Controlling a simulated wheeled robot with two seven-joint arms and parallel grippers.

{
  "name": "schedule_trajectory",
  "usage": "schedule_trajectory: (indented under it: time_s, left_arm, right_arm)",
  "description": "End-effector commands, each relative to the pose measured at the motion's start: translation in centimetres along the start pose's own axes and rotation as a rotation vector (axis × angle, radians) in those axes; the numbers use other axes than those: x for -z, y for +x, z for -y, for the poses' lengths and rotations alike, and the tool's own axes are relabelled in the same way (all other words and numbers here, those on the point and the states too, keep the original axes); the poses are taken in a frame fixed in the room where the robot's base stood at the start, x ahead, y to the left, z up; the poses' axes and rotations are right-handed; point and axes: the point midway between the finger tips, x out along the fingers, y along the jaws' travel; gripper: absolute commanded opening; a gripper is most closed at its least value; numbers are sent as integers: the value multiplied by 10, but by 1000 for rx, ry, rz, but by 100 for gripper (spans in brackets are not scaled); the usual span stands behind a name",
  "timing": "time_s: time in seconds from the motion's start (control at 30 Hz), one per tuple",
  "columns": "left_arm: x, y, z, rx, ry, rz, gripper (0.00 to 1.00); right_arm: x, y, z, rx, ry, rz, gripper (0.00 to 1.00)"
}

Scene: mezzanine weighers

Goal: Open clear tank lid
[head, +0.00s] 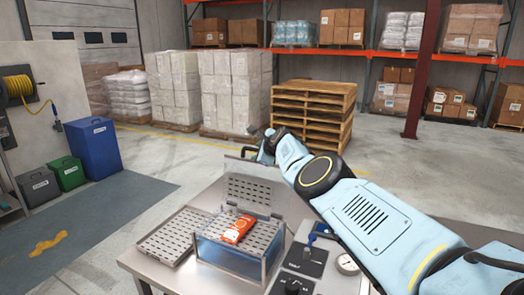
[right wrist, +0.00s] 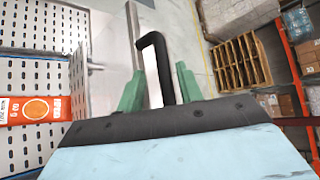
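The clear tank (head: 228,262) stands on the steel bench, with bluish see-through walls. A perforated metal surface shows at its top, and an orange-red packet (head: 237,229) lies on it. The packet also shows in the right wrist view (right wrist: 35,110). My right arm reaches over the bench from the right. In the right wrist view my right gripper (right wrist: 158,78) has its green fingers apart. A black hooked bar (right wrist: 157,55) shows between them, with gaps on both sides. My left gripper is not in view.
A perforated tray (head: 168,236) lies left of the tank, and a perforated panel (head: 250,190) is behind it. Stacked pallets (head: 312,112) stand beyond on open floor.

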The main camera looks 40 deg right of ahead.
Motion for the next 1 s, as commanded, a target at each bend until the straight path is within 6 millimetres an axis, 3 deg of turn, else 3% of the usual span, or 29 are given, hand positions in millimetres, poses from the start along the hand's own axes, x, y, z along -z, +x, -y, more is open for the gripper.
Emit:
schedule_trajectory:
  time_s: [0.57,1.0]
  left_arm:
    - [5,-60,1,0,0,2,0]
    - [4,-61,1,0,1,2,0]
  right_arm:
    - [-2,-30,3,1,2,-2,36]
    - [0,-67,0,3,0,-1,36]
